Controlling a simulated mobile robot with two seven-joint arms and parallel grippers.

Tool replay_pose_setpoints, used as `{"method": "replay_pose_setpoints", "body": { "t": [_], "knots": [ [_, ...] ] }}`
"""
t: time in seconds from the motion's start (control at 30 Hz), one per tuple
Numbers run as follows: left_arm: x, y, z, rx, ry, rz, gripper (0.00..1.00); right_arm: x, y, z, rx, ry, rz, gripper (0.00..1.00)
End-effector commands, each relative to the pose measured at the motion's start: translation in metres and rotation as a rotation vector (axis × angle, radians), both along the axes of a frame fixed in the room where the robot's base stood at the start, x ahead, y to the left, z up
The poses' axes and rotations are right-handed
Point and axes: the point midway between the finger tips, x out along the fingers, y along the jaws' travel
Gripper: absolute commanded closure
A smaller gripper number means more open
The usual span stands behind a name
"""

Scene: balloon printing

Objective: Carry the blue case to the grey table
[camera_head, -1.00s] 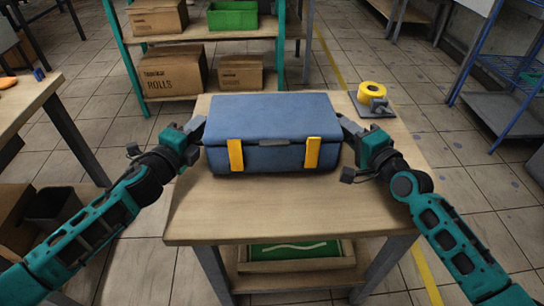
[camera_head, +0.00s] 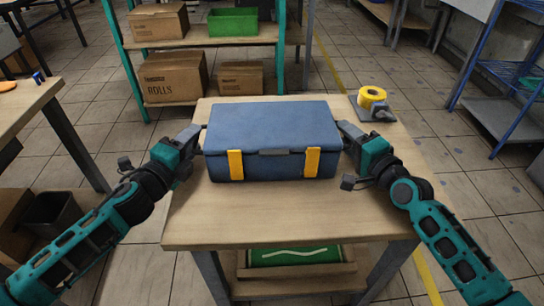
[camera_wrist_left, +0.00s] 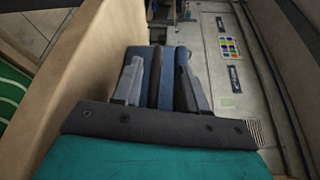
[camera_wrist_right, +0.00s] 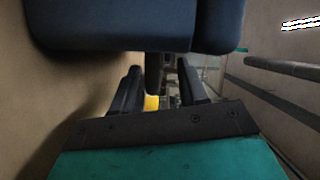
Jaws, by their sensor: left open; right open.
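The blue case (camera_head: 270,122) with two yellow latches lies closed on the wooden-topped table (camera_head: 290,215). My left gripper (camera_head: 197,136) is open at the case's left end. In the left wrist view, its fingers (camera_wrist_left: 158,85) stand apart in front of the case's blue side (camera_wrist_left: 160,60), with a dark strip between them. My right gripper (camera_head: 345,130) is open at the case's right end. In the right wrist view, its fingers (camera_wrist_right: 160,90) stand apart beside the case (camera_wrist_right: 130,25), with a dark piece between them. I cannot tell which table is the grey one.
A yellow tape roll (camera_head: 372,96) on a grey stand sits at the table's back right corner. A shelf with cardboard boxes (camera_head: 173,77) and a green bin (camera_head: 232,21) stands behind. Another wooden table (camera_head: 28,97) is at left, a blue rack (camera_head: 510,85) at right.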

Motion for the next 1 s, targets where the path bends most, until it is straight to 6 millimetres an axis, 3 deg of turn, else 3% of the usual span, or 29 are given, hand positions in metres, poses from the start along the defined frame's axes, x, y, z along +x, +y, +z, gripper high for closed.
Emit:
{"method": "replay_pose_setpoints", "body": {
  "t": [0.2,0.5,0.77,1.0],
  "knots": [
    [-0.041,0.013,0.002,0.001,0.003,0.001,0.58,0.0,0.0,0.0,0.0,0.0,0.0,0.57],
    [-0.079,0.026,0.006,-0.001,0.001,0.0,0.58,0.0,0.0,0.0,0.0,0.0,0.0,0.57],
    [-0.089,0.029,0.008,0.001,-0.001,0.001,0.58,-0.003,-0.001,0.0,0.0,0.001,0.0,0.57],
    [-0.089,0.029,0.008,0.001,-0.001,0.001,0.58,-0.032,-0.015,0.001,-0.001,0.003,0.0,0.57]
  ]
}}
